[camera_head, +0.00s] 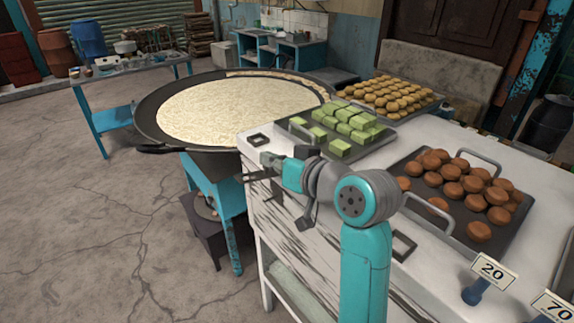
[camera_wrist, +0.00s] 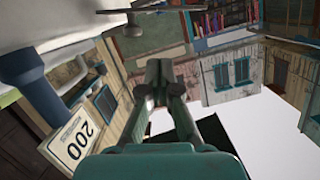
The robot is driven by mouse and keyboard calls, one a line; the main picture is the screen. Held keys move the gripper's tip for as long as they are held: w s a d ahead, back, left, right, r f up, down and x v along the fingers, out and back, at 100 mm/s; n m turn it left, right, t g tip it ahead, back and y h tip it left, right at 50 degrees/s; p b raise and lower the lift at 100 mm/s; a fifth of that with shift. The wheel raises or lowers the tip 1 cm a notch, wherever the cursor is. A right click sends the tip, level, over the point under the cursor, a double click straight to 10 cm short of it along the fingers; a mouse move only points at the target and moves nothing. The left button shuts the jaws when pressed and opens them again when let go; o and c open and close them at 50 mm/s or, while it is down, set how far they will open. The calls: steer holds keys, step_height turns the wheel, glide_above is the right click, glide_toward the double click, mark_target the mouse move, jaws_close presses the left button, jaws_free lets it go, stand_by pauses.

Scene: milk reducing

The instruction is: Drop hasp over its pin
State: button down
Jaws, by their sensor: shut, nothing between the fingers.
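A dark rectangular loop (camera_head: 259,140) lies at the far left corner of the white counter top. A second dark loop (camera_head: 404,246) shows at the counter's front edge, right of my arm. I cannot tell which one is the hasp, and I cannot make out a pin. My gripper (camera_head: 246,177) is just in front of the counter's left end, a little below the first loop in the picture and apart from it. In the wrist view my gripper (camera_wrist: 160,72) is shut and empty, with its fingertips together.
The white counter (camera_head: 395,137) carries trays of green squares (camera_head: 340,125), brown rounds (camera_head: 470,190) and yellow sweets (camera_head: 390,96). A wide pan (camera_head: 235,110) stands left of it. Price signs (camera_head: 493,268) stand at the near right. A "200" sign (camera_wrist: 72,138) shows in the wrist view. Open floor lies left.

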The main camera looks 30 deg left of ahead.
mark_target(258, 180)
steer(key=shift+s+a+f, duration=0.1)
steer(key=shift+a+f, duration=0.05)
steer(key=shift+f, duration=0.5)
steer(key=shift+s+a+f, duration=0.15)
steer(key=shift+a+f, duration=0.05)
steer(key=shift+f, duration=0.5)
steer(key=shift+s+a+f, duration=0.1)
steer(key=shift+a+f, duration=0.05)
steer(key=shift+f, duration=0.5)
steer(key=shift+s+a+f+n, duration=0.1)
steer(key=shift+s+f+n, duration=0.15)
steer(key=shift+n, duration=0.25)
steer(key=shift+s+a+f+n+t, duration=0.15)
steer(key=shift+f+n+t, duration=0.15)
steer(key=shift+f+n, duration=0.25)
step_height(258, 180, down, 4)
steer(key=n+t, duration=0.1)
steer(key=n, duration=0.2)
steer(key=n+t, duration=0.1)
steer(key=n, duration=0.2)
steer(key=shift+f+n+t+h, duration=0.15)
steer(key=shift+n+t+h, duration=0.15)
steer(key=shift+h, duration=0.1)
steer(key=shift+f, duration=0.1)
